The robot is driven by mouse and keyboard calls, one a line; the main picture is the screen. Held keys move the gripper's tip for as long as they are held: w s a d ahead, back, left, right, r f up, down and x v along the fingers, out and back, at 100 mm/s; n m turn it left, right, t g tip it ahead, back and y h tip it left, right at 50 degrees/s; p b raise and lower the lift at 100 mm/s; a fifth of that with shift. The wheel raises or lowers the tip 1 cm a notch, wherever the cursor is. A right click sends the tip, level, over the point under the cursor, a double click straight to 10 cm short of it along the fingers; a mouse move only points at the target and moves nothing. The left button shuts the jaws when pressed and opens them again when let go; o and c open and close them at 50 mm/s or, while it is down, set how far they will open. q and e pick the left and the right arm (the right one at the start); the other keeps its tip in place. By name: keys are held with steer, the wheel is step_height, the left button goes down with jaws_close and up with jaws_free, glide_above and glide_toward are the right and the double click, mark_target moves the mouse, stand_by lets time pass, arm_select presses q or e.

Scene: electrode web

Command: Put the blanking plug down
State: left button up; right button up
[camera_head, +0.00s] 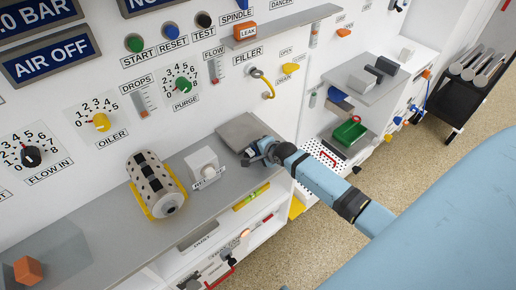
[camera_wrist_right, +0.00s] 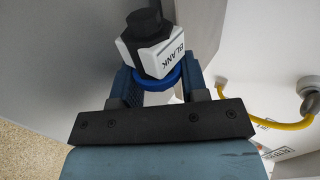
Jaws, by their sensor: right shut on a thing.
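The blanking plug (camera_wrist_right: 153,42) has a black knob, a white faceted body lettered BLANK and a blue ring. In the right wrist view it sits between the two fingers of my right gripper (camera_wrist_right: 158,80), which is shut on it. In the head view my right gripper (camera_head: 260,152) is at the near right corner of a grey square plate (camera_head: 238,131) on the bench. The plug is hard to make out there, and I cannot tell whether it touches anything. My left gripper is not in view.
The grey bench (camera_head: 105,222) carries a white labelled block (camera_head: 202,166) and a perforated cylinder in a yellow cradle (camera_head: 156,184). An orange block (camera_head: 28,270) lies far left. A yellow hose (camera_head: 267,86) hangs from the panel. A green bin (camera_head: 350,131) stands on the right.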

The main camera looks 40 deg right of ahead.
steer(key=o, duration=0.9)
steer(key=shift+f, duration=0.1)
